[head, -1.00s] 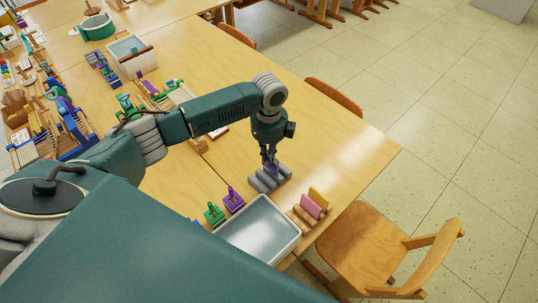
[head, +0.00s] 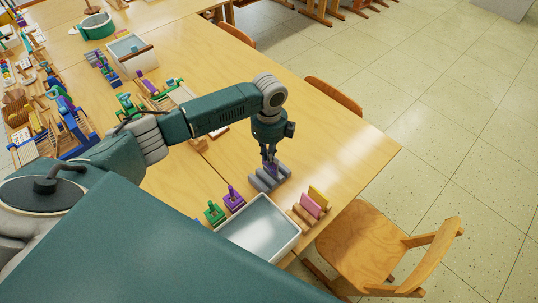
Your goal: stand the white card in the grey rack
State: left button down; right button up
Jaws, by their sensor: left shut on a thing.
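The grey rack (head: 265,183), a set of grey ridged bars, lies on the wooden table just below my left gripper. My left gripper (head: 270,169) points straight down, with its fingertips at the top of the rack. It is shut on a small purple-looking piece, mostly hidden by the fingers and the rack. I cannot tell whether this piece touches the rack. I cannot make out a white card anywhere. My right gripper is not in view.
Right of the grey rack, a wooden rack (head: 299,217) holds a pink card (head: 311,206) and a yellow card (head: 318,196). A white-rimmed tray (head: 295,240) lies in front. Green (head: 214,213) and purple (head: 233,199) handled blocks stand to the left. The table behind the rack is clear.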

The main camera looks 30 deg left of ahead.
pick_arm(q)
jog(key=shift+f, duration=0.45)
jog(key=shift+f, duration=0.25)
jog(key=shift+f, duration=0.25)
dwell(1.2)
jog(key=shift+f+b, duration=0.35)
jog(key=shift+f, duration=0.25)
jog(key=shift+f, duration=0.7)
dwell(1.3)
dwell(0.3)
jog(key=c, duration=1.8)
grip_release()
jog(key=shift+o, duration=0.2)
